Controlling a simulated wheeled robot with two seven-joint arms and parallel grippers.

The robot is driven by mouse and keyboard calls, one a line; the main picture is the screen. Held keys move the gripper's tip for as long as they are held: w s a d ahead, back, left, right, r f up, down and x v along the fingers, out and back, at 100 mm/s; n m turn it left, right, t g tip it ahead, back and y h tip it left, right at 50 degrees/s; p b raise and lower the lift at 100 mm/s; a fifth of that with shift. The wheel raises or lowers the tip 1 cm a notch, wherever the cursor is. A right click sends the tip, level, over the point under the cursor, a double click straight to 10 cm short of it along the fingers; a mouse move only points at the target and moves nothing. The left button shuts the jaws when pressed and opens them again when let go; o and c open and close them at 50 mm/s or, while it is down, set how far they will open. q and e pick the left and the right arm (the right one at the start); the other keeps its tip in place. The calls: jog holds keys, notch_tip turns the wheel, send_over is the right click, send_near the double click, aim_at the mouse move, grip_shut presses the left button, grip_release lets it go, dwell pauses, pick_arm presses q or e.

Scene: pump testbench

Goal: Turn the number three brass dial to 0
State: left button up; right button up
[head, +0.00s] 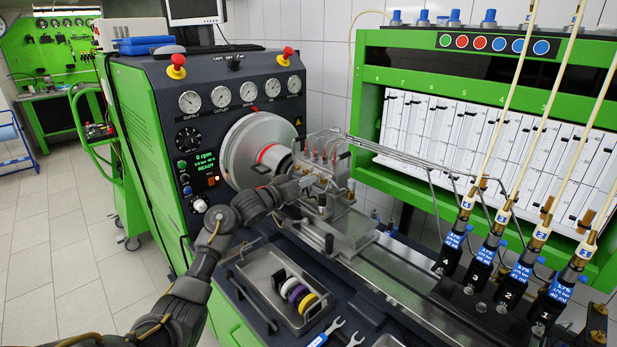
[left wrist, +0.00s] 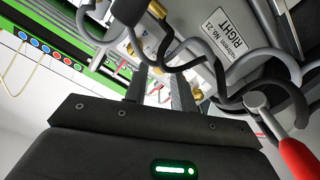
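Several small brass fittings show near the pump on the bench; the left wrist view has one brass piece (left wrist: 165,51) close beyond my fingertips. The pump (head: 322,185) stands in front of the big grey flywheel (head: 262,150). My left gripper (head: 303,183) is at the pump's near left side, partly lost against it. In the left wrist view its two dark fingers (left wrist: 157,78) stand apart, with no object clearly held. My right gripper is not in view.
A tray (head: 262,268) with coloured rings and wrenches (head: 338,328) lies in front. Numbered injectors (head: 478,265) with brass tops and hoses stand at right. Bent steel pipes (head: 400,158) cross above the bench rail. A red-handled tool (left wrist: 298,157) is close to the gripper.

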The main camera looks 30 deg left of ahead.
pick_arm(q)
jog(key=shift+x, duration=0.95)
grip_shut()
